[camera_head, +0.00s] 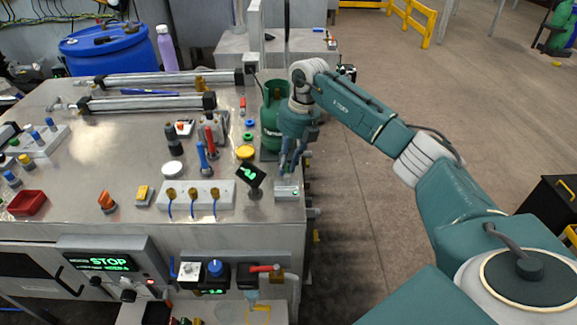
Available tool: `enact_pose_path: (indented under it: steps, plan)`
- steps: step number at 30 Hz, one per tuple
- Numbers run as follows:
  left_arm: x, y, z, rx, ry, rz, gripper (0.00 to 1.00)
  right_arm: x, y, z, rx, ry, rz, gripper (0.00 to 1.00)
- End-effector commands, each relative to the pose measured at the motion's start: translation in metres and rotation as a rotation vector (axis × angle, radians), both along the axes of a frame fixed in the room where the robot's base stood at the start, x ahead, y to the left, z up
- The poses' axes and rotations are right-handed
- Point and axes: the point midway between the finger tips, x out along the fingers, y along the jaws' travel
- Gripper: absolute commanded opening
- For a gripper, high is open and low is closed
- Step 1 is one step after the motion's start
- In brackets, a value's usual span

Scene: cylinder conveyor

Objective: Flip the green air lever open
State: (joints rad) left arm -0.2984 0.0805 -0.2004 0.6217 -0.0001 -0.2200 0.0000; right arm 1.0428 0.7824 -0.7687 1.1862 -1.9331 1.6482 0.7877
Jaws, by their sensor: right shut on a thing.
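My right gripper (291,168) comes in from the right and points down at the right edge of the steel table. Its fingers are shut just above a small grey metal block (287,190) on the table corner. The green air lever does not show clearly; the fingers cover the place above the block, and the thing between them is mostly hidden. Whether the lever is tilted or flat cannot be told. My left gripper is not in view.
A green gas cylinder (270,122) stands close behind the gripper. A small black display (250,175) with green marks stands just left of it. A white block with blue cables (200,190) lies further left.

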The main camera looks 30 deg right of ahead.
Motion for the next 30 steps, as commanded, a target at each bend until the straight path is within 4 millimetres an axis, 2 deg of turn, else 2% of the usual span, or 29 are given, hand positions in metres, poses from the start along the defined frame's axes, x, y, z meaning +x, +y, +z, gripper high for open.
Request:
enact_pose_path:
  steps: [11,12,14,24,26,30]
  plan:
    - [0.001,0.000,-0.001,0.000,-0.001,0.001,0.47,0.001,0.001,0.001,0.000,-0.001,0.036,0.00]
    - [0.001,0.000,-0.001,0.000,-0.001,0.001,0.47,0.001,0.001,0.001,0.001,-0.002,0.036,0.27]
    - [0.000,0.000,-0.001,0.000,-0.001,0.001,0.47,0.001,0.001,0.001,0.000,-0.001,0.036,0.38]
    - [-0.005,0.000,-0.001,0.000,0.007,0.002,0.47,0.001,0.000,0.004,0.000,-0.002,0.034,0.38]
    - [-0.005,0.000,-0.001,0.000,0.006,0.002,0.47,0.001,-0.001,0.009,0.000,-0.004,0.033,0.38]
    - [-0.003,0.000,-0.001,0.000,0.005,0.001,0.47,-0.001,-0.005,0.033,0.000,-0.007,0.034,0.38]
